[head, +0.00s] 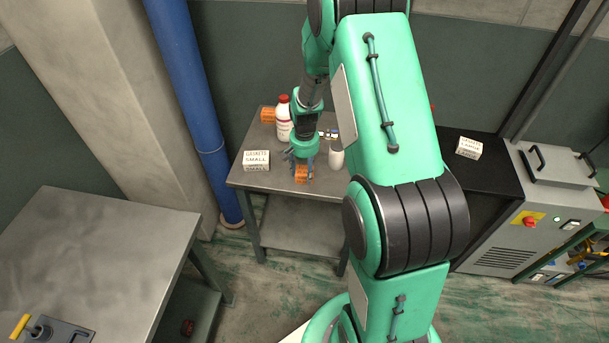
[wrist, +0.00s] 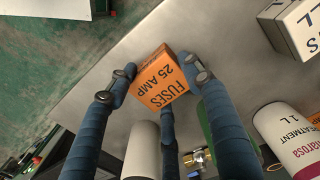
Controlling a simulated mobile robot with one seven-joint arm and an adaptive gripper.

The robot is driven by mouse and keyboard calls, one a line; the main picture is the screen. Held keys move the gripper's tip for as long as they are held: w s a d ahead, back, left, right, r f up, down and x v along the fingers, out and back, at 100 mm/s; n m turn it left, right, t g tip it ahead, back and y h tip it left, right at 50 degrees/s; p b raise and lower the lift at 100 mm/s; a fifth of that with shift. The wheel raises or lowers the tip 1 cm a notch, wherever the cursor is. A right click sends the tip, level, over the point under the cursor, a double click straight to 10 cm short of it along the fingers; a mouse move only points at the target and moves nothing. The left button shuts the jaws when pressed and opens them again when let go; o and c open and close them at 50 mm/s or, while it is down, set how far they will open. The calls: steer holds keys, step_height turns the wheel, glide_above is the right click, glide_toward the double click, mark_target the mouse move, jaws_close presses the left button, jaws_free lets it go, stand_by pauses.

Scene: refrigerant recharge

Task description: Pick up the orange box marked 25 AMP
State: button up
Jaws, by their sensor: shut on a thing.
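The orange box (wrist: 160,80) reads "FUSES 25 AMP" in the wrist view. My gripper (wrist: 157,72) is shut on it, with blue fingers against its left and right sides. In the head view, the box (head: 301,175) shows below my gripper (head: 302,160), near the front edge of the small metal table (head: 275,181). I cannot tell whether it touches the tabletop or is slightly above it. Its far faces are hidden.
Another orange box (head: 267,115) stands at the table's back. A white, red-capped bottle (head: 283,126), a white cylinder (head: 336,159) and a white "SMALL" box (head: 256,161) stand near my gripper. A metal bench (head: 95,245) is at left.

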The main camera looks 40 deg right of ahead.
mark_target(305, 171)
steer(key=shift+r, duration=0.1)
steer(key=shift+r, duration=0.5)
steer(key=shift+s+a+r+p, duration=0.15)
steer(key=shift+r+p, duration=0.15)
steer(key=shift+r, duration=0.35)
steer(key=shift+s+d+r+p, duration=0.15)
steer(key=shift+r+p, duration=0.1)
steer(key=shift+r, duration=0.35)
steer(key=s+a+p, duration=0.1)
steer(key=s+a, duration=0.2)
steer(key=s, duration=0.4)
steer(key=s+a+r, duration=0.1)
steer(key=s+a, duration=0.1)
steer(key=s, duration=0.5)
steer(key=shift+s+a+r+p, duration=0.15)
steer(key=shift+a+p, duration=0.2)
steer(key=shift+a, duration=0.05)
